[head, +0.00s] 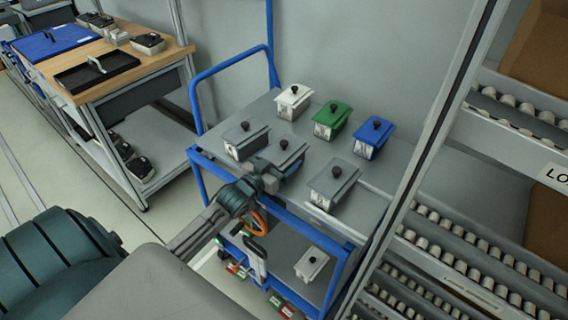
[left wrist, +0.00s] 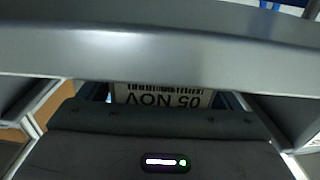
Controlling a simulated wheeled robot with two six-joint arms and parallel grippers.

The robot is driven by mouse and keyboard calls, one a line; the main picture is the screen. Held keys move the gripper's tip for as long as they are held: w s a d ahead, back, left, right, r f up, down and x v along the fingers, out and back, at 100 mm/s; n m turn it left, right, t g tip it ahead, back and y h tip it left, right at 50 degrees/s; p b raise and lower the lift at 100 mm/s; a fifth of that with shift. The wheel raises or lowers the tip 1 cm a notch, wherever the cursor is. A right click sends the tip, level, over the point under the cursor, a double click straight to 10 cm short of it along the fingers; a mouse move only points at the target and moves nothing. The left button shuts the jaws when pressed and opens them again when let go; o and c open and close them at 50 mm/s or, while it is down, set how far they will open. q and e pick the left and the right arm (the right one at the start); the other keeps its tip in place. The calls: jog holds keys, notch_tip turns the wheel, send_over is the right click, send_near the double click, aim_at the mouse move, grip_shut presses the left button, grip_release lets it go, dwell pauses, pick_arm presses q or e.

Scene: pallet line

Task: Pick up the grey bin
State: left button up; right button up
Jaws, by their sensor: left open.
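Several bins with overhanging lids and black knobs stand on the top of a blue-framed cart (head: 224,166). A grey bin (head: 287,150) is at the middle of the near edge, partly hidden by my left gripper (head: 277,172). The left gripper is open, close against this bin's near side; whether it touches cannot be told. In the left wrist view, a grey lid edge (left wrist: 160,42) spans the top, and a label reading "05 NOV" upside down shows below it. Other grey bins stand to the left (head: 243,138) and right (head: 333,180). My right gripper is not visible.
A white bin (head: 293,104), a green bin (head: 330,122) and a blue bin (head: 372,139) stand in the back row. Another pale bin (head: 311,264) is on the lower shelf. A roller rack (head: 470,255) is close on the right; a wooden workbench (head: 150,62) is at the left.

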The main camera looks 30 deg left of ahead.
pick_arm(q)
jog(key=shift+r, duration=0.1)
jog(key=c, duration=1.5)
